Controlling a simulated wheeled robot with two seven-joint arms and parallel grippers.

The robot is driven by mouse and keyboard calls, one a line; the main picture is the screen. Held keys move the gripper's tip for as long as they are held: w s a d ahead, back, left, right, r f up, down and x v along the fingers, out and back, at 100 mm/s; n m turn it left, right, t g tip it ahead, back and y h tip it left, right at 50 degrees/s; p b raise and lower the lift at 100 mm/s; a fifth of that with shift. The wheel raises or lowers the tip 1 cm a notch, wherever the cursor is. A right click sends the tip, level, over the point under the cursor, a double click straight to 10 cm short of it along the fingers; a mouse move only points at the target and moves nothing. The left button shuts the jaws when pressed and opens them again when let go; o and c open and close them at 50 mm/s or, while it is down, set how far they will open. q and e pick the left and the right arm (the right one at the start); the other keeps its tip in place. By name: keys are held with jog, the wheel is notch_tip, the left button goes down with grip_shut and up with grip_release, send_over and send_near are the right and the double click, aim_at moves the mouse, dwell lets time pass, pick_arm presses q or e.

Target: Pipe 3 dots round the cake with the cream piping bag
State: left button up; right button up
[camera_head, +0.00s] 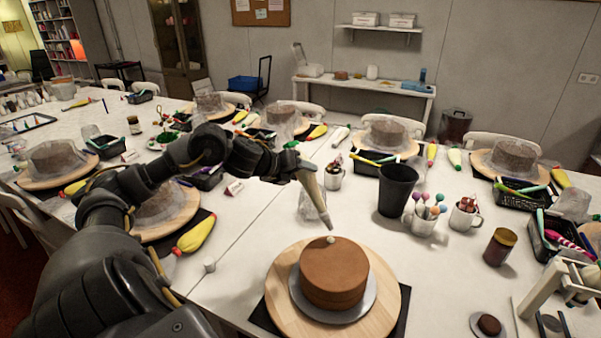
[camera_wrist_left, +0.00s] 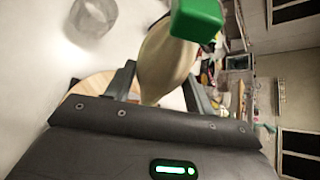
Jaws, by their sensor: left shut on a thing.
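The brown cake (camera_head: 333,275) sits on a silver board (camera_head: 366,305) on a wooden turntable (camera_head: 281,305) at the front centre of the head view. My left gripper (camera_head: 303,170) is shut on the cream piping bag (camera_head: 314,194), above and behind the cake. The bag points down, its nozzle at the cake's back top edge. A small pale dot (camera_head: 330,240) shows there, right by the nozzle; I cannot tell whether they touch. In the left wrist view the bag (camera_wrist_left: 164,62) with its green end (camera_wrist_left: 196,18) lies between the fingers. My right gripper is not in view.
A yellow piping bag (camera_head: 195,232) and a small white piece (camera_head: 209,265) lie to the left. Covered cakes stand further back.

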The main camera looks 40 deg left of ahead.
pick_arm(q)
jog(key=s+d+p, duration=0.1)
jog(key=d+p, duration=0.1)
jog(key=s+d+p, duration=0.1)
jog(key=d+p, duration=0.1)
jog(key=p, duration=0.1)
jog(key=s+d+p, duration=0.1)
jog(key=d+p, duration=0.1)
jog(key=p, duration=0.1)
jog(key=shift+d+r, duration=0.3)
jog(key=s+a+f+n+y+p, duration=0.1)
jog(key=s+n+y+p, duration=0.3)
jog(key=s, duration=0.9)
jog(key=shift+a+f+n+y+p, duration=0.15)
jog(key=shift+a+n+y+p, duration=0.25)
jog(key=shift+p, duration=1)
jog(key=shift+a, duration=0.1)
notch_tip(320, 180, down, 3)
jog(key=b, duration=0.3)
